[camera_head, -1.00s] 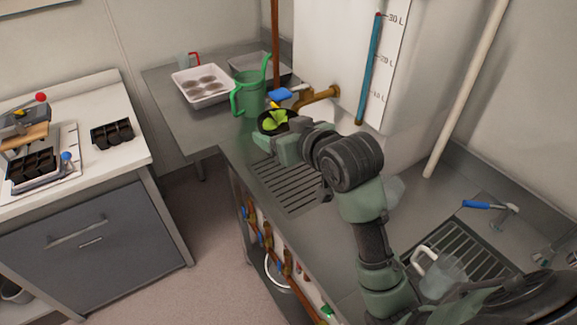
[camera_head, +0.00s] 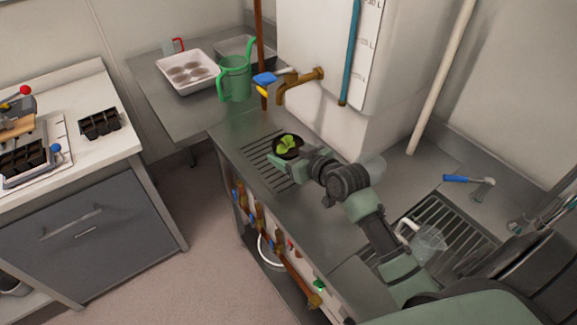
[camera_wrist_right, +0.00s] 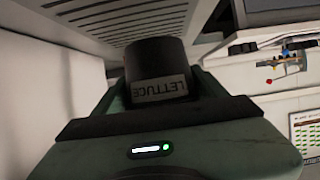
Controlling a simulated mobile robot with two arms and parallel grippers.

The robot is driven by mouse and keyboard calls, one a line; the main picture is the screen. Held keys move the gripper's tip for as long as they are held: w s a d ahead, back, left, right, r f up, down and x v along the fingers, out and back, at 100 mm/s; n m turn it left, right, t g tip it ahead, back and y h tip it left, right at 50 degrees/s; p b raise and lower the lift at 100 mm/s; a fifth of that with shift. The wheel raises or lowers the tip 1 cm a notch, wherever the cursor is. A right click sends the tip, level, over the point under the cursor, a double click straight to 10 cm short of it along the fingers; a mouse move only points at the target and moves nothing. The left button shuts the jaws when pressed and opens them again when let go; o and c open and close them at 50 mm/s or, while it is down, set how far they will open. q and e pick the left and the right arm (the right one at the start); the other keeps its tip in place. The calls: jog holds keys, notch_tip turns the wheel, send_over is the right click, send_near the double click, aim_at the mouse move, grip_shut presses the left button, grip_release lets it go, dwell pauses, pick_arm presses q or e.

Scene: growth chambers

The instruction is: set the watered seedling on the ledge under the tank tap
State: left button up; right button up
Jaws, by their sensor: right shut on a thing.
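The seedling (camera_head: 287,142) is a bright green plant in a dark round pot. My right gripper (camera_head: 284,157) is shut on the pot, which appears over the slotted part of the steel ledge (camera_head: 258,152). In the right wrist view the pot (camera_wrist_right: 158,60) sits between the fingers, its label reads LETTUCE, and the slats (camera_wrist_right: 120,18) show close by. I cannot tell whether the pot touches the slats. The brass tank tap (camera_head: 300,80) with a blue handle is on the white tank (camera_head: 320,45), beyond the pot. My left gripper is not in view.
A green watering can (camera_head: 235,80) and a white tray (camera_head: 187,72) stand on the back table. A clear jug (camera_head: 428,243) stands on the right-hand drain grid. A brown upright pipe (camera_head: 261,50) rises near the tap.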

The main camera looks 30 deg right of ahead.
jog(key=shift+f, duration=0.8)
notch_tip(320, 180, down, 4)
jog(key=shift+f, duration=0.1)
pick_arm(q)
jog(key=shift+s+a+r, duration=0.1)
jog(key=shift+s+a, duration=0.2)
pick_arm(e)
jog(key=shift+f, duration=0.1)
jog(key=o, duration=2)
jog(key=shift+f, duration=0.1)
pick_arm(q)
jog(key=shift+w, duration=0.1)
